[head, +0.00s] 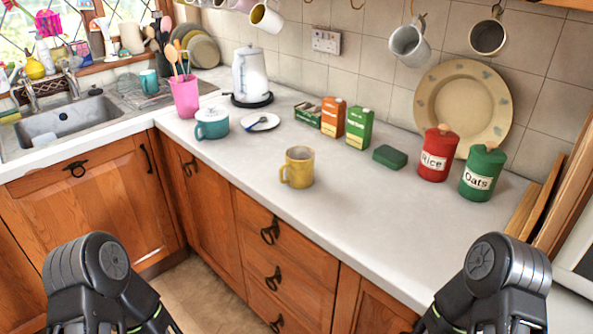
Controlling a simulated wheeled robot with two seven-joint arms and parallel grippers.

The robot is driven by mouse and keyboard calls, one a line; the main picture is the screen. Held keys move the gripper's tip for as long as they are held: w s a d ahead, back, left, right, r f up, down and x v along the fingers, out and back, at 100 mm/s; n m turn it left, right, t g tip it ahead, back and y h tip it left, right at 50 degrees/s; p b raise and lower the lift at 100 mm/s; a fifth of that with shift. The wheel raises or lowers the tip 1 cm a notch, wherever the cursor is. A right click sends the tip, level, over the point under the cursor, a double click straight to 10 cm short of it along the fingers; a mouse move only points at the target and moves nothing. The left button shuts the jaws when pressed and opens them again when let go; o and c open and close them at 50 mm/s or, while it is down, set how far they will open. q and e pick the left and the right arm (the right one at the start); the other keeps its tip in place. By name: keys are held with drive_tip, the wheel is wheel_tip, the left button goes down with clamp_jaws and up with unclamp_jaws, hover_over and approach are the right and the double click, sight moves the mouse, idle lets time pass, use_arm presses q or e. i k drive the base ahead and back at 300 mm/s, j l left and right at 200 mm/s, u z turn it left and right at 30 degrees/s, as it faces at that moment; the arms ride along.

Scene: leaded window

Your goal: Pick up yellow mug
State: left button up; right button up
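A yellow mug (301,169) stands upright on the white countertop (345,215), near its front edge, with its handle to the left. Its top is open toward me. Parts of both my arms show at the bottom left and bottom right of the head view, in front of the cabinets. My gripper fingers are out of the picture on both sides. Nothing touches the mug. Another mug, yellowish outside and white inside (266,17), hangs from a hook above the counter.
Behind the mug stand cartons (359,128) and a green block (389,157). A teal pot (212,124) and small plate (260,122) are left. Red (438,160) and green (482,176) canisters are right. The counter around the mug is clear. Drawer handles (270,231) protrude below.

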sight(299, 164)
drive_tip(key=i+j+z, duration=0.2)
drive_tip(key=j+z, duration=0.15)
drive_tip(key=j, duration=0.5)
drive_tip(key=i+j+z, duration=0.1)
drive_tip(key=j+z, duration=0.25)
drive_tip(key=j, duration=0.55)
drive_tip(key=j+z, duration=0.3)
drive_tip(key=j, duration=0.6)
